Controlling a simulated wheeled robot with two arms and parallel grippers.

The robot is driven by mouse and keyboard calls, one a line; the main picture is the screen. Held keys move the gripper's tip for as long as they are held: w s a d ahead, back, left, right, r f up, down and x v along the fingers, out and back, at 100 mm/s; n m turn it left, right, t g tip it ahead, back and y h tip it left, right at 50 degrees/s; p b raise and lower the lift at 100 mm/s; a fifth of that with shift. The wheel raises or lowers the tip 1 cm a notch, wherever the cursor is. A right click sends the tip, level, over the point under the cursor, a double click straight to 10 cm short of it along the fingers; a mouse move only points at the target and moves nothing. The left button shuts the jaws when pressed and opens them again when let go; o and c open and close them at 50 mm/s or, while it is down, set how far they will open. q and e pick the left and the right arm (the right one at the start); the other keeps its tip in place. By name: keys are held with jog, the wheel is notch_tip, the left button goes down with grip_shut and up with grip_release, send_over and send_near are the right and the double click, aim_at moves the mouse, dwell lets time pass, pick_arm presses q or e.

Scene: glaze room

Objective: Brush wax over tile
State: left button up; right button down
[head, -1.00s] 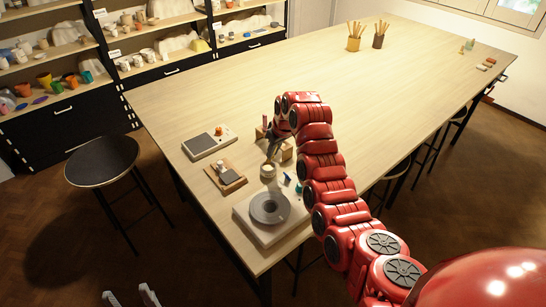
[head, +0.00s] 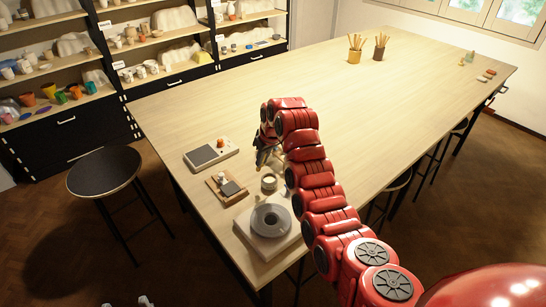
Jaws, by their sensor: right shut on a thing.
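A small grey tile (head: 231,188) lies on a brown wooden board (head: 215,183) near the table's left edge. A small pale pot (head: 269,183) stands to the right of the board. My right gripper (head: 262,161) is above the table, up and to the right of the board and just beyond the pot. It is shut on a thin thing, likely the brush, mostly hidden by the gripper and arm. My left gripper (head: 126,303) barely shows at the bottom edge, its two pale fingertips apart and away from the table.
A grey ring-shaped wheel (head: 255,220) sits on a white slab at the near corner. A round black stool (head: 104,171) stands left. The far tabletop is mostly clear, with two brush holders.

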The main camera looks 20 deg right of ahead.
jog(key=shift+w+a+f+p, duration=0.2)
jog(key=shift+a+f+p, duration=0.35)
jog(key=shift+a, duration=1.7)
jog(key=shift+w+a+f+p, duration=0.25)
jog(key=shift+a+f, duration=0.55)
jog(key=shift+a, duration=1.4)
jog(key=shift+w+a+f+p, duration=0.2)
jog(key=shift+a+f+p, duration=0.35)
jog(key=shift+a, duration=1.7)
jog(key=shift+f, duration=0.1)
jog(key=shift+f+b, duration=0.15)
jog(key=shift+b, duration=0.15)
jog(key=shift+f+b, duration=0.4)
jog(key=shift+f, duration=0.05)
jog(key=shift+f+b, duration=0.1)
jog(key=shift+b, duration=0.3)
jog(key=shift+d, duration=0.1)
